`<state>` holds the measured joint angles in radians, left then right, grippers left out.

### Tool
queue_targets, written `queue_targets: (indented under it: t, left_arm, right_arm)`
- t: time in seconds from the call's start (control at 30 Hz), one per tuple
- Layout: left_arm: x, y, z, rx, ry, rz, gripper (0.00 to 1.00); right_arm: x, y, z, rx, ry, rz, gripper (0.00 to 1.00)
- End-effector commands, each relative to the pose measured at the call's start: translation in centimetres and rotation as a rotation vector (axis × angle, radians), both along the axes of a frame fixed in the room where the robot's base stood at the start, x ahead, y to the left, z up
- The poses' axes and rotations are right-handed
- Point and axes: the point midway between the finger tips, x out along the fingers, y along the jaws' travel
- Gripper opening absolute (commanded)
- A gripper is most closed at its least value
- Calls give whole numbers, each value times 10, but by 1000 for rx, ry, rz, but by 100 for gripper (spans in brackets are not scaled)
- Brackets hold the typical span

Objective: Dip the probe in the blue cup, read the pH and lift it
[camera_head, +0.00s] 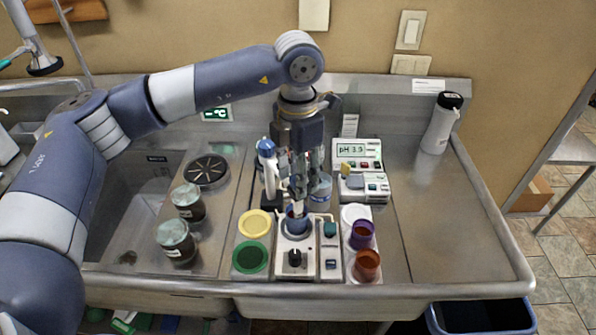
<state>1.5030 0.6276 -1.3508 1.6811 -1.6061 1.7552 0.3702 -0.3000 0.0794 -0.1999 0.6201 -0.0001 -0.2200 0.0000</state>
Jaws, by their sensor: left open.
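The blue cup (291,225) stands on a white stirrer-like unit (296,262) with a black knob, at the front middle of the steel counter. My left gripper (299,190) points down just above the cup, with its jaws open. A pale slim piece (298,208), seemingly the probe, shows between the fingertips and reaches down to the cup's mouth. Its tip is hidden, and I cannot tell how deep it goes. The pH meter (372,157) behind and to the right reads about "pH 3.5". My right gripper is out of view.
A blue-topped white bottle-like item (267,160) stands close left of the gripper; a clear bottle (321,193) stands close right. Purple (361,236) and orange (367,265) cups stand right of the unit. Yellow (255,223) and green (250,257) lids lie left. The counter's right side is mostly clear.

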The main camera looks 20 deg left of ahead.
Motion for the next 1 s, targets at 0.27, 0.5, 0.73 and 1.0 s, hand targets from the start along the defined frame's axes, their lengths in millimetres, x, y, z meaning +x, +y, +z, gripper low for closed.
queue_targets:
  t: [0.27,0.5,0.73,1.0]
  left_arm:
    - [0,0,0,0,0,0,0]
    - [1,0,20,0,-4,0,0]
    - [1,0,57,0,-2,0,0]
    - [1,0,63,-1,-6,0,0]
  right_arm:
    - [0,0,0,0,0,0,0]
    - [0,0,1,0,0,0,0]
    - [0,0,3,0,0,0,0]
    - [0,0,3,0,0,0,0]
